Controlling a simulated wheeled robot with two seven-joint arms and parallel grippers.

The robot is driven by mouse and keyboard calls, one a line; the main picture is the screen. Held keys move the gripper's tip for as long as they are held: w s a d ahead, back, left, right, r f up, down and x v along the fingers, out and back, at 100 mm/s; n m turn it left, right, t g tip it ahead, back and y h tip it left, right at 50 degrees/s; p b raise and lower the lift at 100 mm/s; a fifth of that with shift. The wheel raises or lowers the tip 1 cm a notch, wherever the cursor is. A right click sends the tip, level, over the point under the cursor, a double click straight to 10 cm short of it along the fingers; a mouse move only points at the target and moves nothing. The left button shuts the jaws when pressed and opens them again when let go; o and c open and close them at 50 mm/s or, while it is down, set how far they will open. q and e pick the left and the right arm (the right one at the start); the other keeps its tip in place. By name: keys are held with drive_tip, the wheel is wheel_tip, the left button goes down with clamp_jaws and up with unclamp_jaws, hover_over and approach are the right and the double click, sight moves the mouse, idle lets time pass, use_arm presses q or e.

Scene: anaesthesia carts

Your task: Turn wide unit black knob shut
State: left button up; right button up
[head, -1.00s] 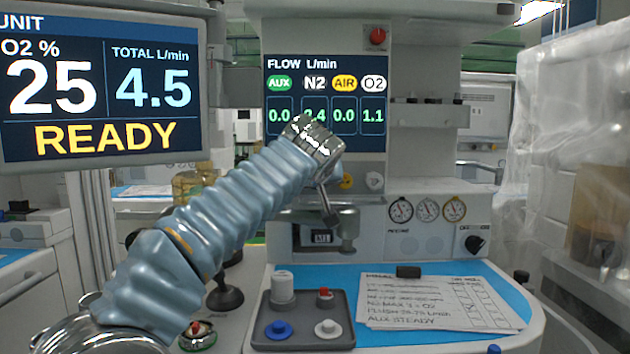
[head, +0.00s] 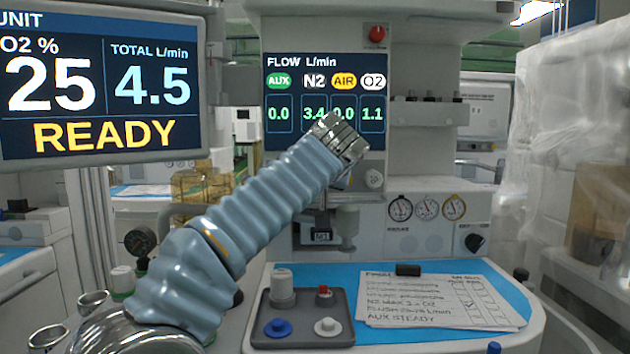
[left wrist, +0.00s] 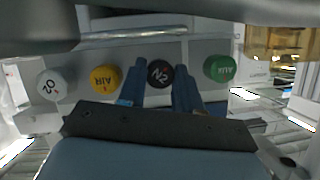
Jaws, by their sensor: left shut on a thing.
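The black N2 knob (left wrist: 160,74) is in the left wrist view, between the green AUX knob (left wrist: 220,68) and the yellow AIR knob (left wrist: 105,78). My left gripper (left wrist: 159,80) is shut on it, with one blue finger on each side. In the head view my arm hides this knob and the gripper's fingertips. The flow display (head: 325,90) reads AUX 0.0, N2 3.4, AIR 0.0 and O2 1.1. My right gripper is not in view.
A grey tray (head: 303,340) with several knob-like parts and a handwritten sheet (head: 440,300) lie on the blue worktop below. A large monitor (head: 100,85) reading 25, 4.5 and READY hangs at left.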

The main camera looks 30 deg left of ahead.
use_arm(q)
drive_tip(key=shift+d+m+y, duration=0.1)
drive_tip(key=shift+m+y, duration=0.5)
drive_tip(key=shift+m, duration=0.2)
drive_tip(key=o, duration=1)
drive_tip(key=shift+o, duration=0.2)
drive_tip(key=b+v, duration=0.1)
drive_tip(key=v, duration=1.2)
drive_tip(key=shift+d+r+b, duration=0.3)
drive_tip(key=shift+d, duration=0.05)
drive_tip(key=shift+s, duration=0.1)
